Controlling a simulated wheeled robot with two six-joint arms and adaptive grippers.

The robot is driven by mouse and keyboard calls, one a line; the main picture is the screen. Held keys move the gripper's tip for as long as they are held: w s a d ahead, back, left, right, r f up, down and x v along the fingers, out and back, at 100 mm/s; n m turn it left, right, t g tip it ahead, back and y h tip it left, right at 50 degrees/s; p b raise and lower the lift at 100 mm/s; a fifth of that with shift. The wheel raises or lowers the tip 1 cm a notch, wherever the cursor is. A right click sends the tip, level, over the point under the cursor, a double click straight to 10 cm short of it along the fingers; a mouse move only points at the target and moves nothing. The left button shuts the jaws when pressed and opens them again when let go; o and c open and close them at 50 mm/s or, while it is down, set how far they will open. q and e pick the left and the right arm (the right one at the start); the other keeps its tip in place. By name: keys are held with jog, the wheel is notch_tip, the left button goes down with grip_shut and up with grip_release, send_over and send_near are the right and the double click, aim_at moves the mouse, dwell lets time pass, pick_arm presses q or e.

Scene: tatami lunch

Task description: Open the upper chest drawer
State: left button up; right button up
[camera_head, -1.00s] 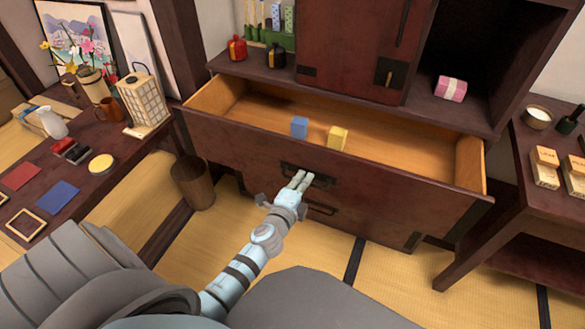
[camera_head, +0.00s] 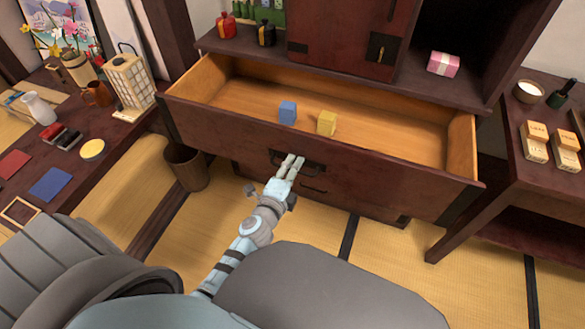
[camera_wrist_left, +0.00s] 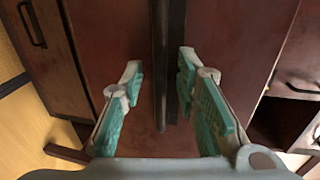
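The upper chest drawer (camera_head: 330,160) is dark red-brown with a light wooden inside, and it is pulled well out of the chest. A blue cube (camera_head: 288,112) and a yellow cube (camera_head: 327,123) lie in it. My left gripper (camera_head: 292,160) is at the dark handle (camera_head: 312,167) on the drawer front. In the left wrist view the dark handle bar (camera_wrist_left: 160,60) runs between the two teal-padded fingers (camera_wrist_left: 160,68). The fingers stand apart, with drawer face showing between the left finger and the bar. My right gripper is not in view.
A waste basket (camera_head: 185,168) stands left of the drawer. A low table (camera_head: 110,130) with a lantern (camera_head: 131,80) is at the left. A side table (camera_head: 520,140) with small boxes is at the right. Tatami floor (camera_head: 300,240) is clear below the drawer.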

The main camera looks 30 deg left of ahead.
pick_arm(q)
jog(key=v, duration=1.2)
